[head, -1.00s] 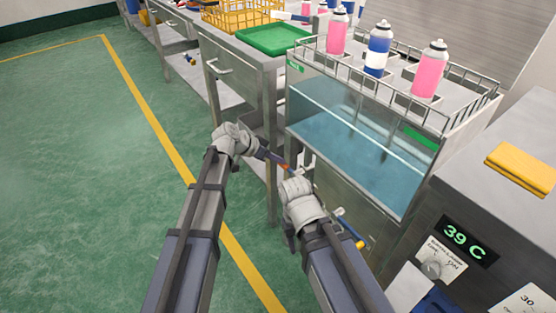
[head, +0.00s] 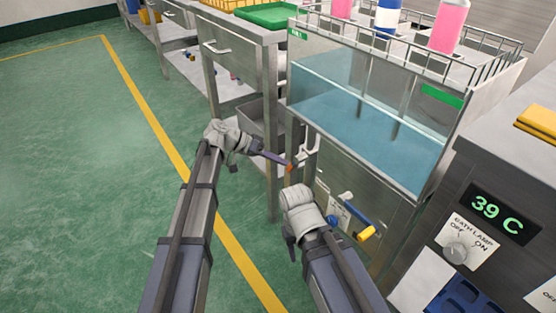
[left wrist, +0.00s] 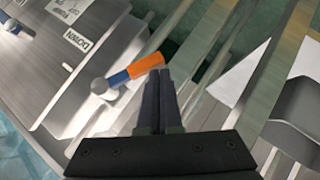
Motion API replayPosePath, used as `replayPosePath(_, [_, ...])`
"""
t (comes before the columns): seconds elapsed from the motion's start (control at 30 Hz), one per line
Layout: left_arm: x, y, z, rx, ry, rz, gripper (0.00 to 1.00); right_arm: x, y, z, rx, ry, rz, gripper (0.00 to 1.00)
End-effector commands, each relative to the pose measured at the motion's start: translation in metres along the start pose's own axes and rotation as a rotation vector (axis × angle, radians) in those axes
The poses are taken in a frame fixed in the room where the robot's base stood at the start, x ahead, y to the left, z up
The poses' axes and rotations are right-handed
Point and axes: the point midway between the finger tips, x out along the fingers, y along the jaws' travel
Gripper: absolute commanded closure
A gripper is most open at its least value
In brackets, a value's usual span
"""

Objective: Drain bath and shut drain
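The bath (head: 372,140) is a clear-walled tank holding blue water. My left gripper (head: 286,162) is at the lower left of the bath's front. In the left wrist view my left gripper (left wrist: 158,80) looks shut, fingers side by side. Its tips are at a blue lever with an orange end (left wrist: 146,66); whether they touch it I cannot tell. The orange end (head: 290,168) also shows small in the head view. A blue lever with a yellow end (head: 361,220) is on the front panel. My right arm's wrist is left of it; the right gripper is hidden.
A control box (head: 493,215) reading 39 C is at right. A steel table with a green tray (head: 268,15) is at left. The floor at left is open.

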Motion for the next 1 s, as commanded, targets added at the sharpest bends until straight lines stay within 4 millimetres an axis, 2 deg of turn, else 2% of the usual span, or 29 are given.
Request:
replayPosePath(0.1, [0.008,-0.002,0.009,0.000,-0.001,-0.001,1.00,0.010,-0.001,-0.001,0.000,0.001,0.000,0.50])
replayPosePath(0.4, [0.020,0.002,0.021,0.000,-0.001,-0.001,1.00,0.021,-0.002,-0.002,0.000,0.002,0.000,0.50])
replayPosePath(1.0, [0.029,0.007,0.029,0.001,-0.001,-0.001,1.00,0.028,-0.003,-0.002,0.000,0.002,0.000,0.50])
